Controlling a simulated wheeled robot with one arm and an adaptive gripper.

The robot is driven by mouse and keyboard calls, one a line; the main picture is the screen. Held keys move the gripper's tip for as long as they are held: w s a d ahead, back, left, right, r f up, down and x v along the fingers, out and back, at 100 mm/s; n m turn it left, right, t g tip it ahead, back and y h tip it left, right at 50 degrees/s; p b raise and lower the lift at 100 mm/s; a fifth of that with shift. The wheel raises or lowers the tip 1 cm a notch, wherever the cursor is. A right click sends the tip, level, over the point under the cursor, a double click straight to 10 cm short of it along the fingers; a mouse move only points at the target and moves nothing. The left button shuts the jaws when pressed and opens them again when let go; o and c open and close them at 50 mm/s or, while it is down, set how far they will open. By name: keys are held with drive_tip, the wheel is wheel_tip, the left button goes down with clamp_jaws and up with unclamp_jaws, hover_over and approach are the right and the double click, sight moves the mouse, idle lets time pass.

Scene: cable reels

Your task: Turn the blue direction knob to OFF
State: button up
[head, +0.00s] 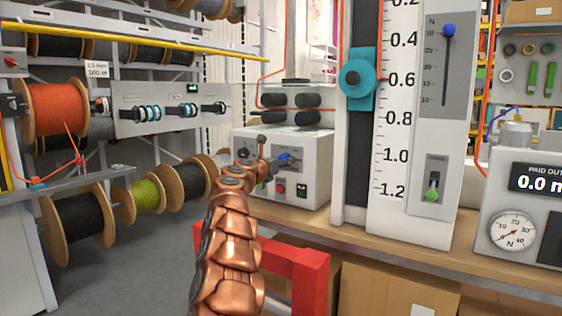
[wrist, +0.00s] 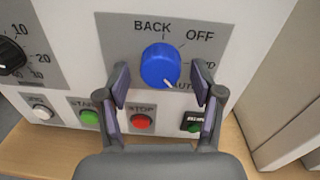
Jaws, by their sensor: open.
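The blue direction knob (wrist: 161,64) is on a grey plate on the white control box. In the wrist view BACK is printed above it and OFF at its upper right. Two more labels at the right and lower right are partly hidden by my finger. The knob's white pointer mark faces down and to the right, away from OFF. My gripper (wrist: 162,77) is open, its fingers to the left and right of the knob's lower part, with nothing held between them. In the head view the knob (head: 284,156) is small, just right of my gripper (head: 263,156).
Below the knob are a green START button (wrist: 90,117), a red STOP button (wrist: 141,121) and a small switch (wrist: 194,125). A black dial (wrist: 10,56) is at the left. The white box (head: 310,160) stands on a wooden bench (head: 400,249), left of a tall scale panel.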

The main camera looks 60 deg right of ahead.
drive_tip(key=c, duration=1.1)
drive_tip(key=shift+c, duration=0.2)
drive_tip(key=shift+n+p, duration=0.3)
drive_tip(key=n+p, duration=0.2)
drive_tip(key=p, duration=0.1)
drive_tip(key=n+p, duration=0.2)
drive_tip(key=n, duration=0.1)
drive_tip(key=n+p, duration=0.2)
drive_tip(key=p, duration=0.1)
drive_tip(key=shift+r+n+p, duration=0.3)
drive_tip(key=shift+r+n, duration=0.05)
drive_tip(key=shift+n, duration=0.05)
drive_tip(key=n+p, duration=0.3)
drive_tip(key=p, duration=0.1)
drive_tip(key=shift+s+n+g, duration=0.1)
drive_tip(key=shift+n+g, duration=0.2)
drive_tip(key=n+p, duration=0.5)
drive_tip(key=p, duration=0.1)
drive_tip(key=shift+f, duration=0.15)
drive_tip(key=shift+n+p, duration=0.3)
drive_tip(key=shift+p, duration=0.05)
